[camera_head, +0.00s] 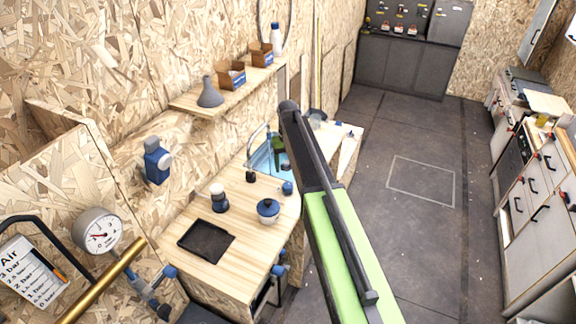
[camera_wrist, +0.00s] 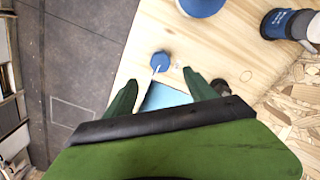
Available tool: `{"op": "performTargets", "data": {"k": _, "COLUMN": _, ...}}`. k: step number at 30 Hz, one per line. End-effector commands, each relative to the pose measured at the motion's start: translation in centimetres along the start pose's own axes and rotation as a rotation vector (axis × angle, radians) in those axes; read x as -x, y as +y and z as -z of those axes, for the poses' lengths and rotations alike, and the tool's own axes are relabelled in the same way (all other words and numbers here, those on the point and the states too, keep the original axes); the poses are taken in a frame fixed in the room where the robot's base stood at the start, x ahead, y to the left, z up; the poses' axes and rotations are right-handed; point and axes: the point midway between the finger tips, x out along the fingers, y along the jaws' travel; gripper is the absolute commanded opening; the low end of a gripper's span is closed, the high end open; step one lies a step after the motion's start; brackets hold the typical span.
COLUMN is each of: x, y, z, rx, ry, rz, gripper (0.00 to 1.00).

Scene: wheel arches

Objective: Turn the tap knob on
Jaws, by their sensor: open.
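A small blue knob (camera_head: 287,187) stands on the wooden counter (camera_head: 244,250) near its right edge; it also shows in the wrist view (camera_wrist: 160,61), with a thin pale line running down from it. A dark knob (camera_head: 251,176) sits left of it, beside the light blue sink (camera_head: 262,160). A thin pale tap (camera_head: 257,136) rises at the sink's back. My gripper (camera_wrist: 160,77) is open, its two green fingers spread over the sink with the blue knob just beyond the tips, between their lines. Whether they touch it cannot be told. My arm hides part of the sink in the head view.
A shelf (camera_head: 205,105) with boxes runs along the wall behind. The grey floor (camera_head: 400,230) on the right is clear.

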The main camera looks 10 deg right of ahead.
Motion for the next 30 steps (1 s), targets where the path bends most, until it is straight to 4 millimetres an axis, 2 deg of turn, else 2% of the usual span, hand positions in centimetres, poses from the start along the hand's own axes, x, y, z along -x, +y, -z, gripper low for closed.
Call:
{"op": "performTargets", "data": {"k": 1, "x": 2.5, "y": 0.0, "z": 0.0, "rx": 0.0, "ry": 0.0, "rz": 0.0, "gripper": 0.64}}
{"op": "performTargets", "data": {"k": 7, "x": 6.2, "y": 0.0, "z": -0.1, "rx": 0.0, "ry": -0.001, "rz": 0.0, "gripper": 0.64}}
{"op": "performTargets", "data": {"k": 10, "x": 6.8, "y": 0.0, "z": -0.1, "rx": 0.0, "ry": -0.001, "rz": 0.0, "gripper": 0.64}}
{"op": "performTargets", "data": {"k": 19, "x": 6.5, "y": 0.0, "z": -0.1, "rx": 0.0, "ry": -0.001, "rz": 0.0, "gripper": 0.64}}
{"op": "performTargets", "data": {"k": 22, "x": 5.5, "y": 0.0, "z": -0.1, "rx": 0.0, "ry": -0.001, "rz": 0.0, "gripper": 0.64}}
{"op": "performTargets", "data": {"k": 25, "x": 3.3, "y": 0.0, "z": -0.3, "rx": 0.0, "ry": -0.001, "rz": 0.0, "gripper": 0.64}}
{"op": "performTargets", "data": {"k": 26, "x": 2.5, "y": 0.0, "z": -0.8, "rx": 0.0, "ry": -0.001, "rz": 0.0, "gripper": 0.64}}
{"op": "performTargets", "data": {"k": 30, "x": -1.4, "y": -0.2, "z": -5.7, "rx": 0.0, "ry": -0.001, "rz": 0.0, "gripper": 0.64}}
